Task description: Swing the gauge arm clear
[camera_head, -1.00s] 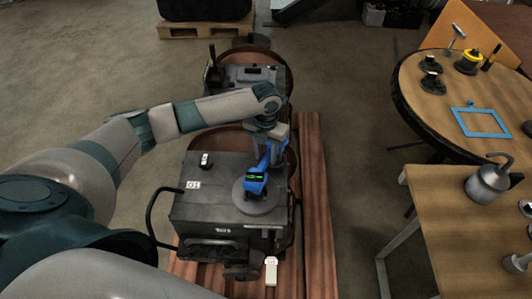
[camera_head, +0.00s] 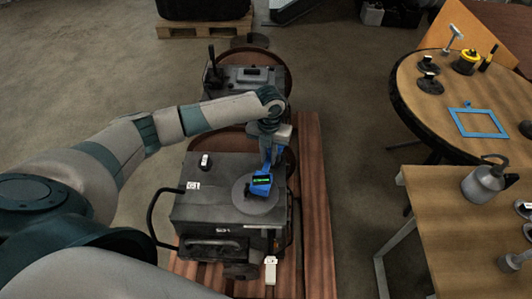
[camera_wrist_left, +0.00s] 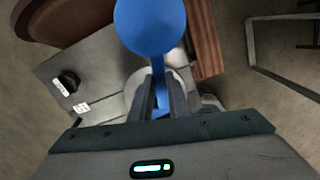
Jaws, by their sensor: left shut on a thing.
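The blue gauge arm (camera_head: 261,186) stands over a round grey plate (camera_head: 247,200) on top of the near dark engine block (camera_head: 208,218). My left gripper (camera_head: 269,154) is at the far side of the plate, shut on the blue arm. In the left wrist view the fingers (camera_wrist_left: 160,97) close around a narrow blue part, and a large blue round end (camera_wrist_left: 150,24) shows beyond them. The fingers hide part of the blue arm. My right gripper is not in view.
A second dark engine unit (camera_head: 247,78) stands behind. Reddish rails (camera_head: 316,200) run along the right side. A round wooden table (camera_head: 425,105) with a blue frame (camera_head: 480,123) and a wooden bench (camera_head: 440,210) with an oil can (camera_head: 483,184) stand at right, across clear floor.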

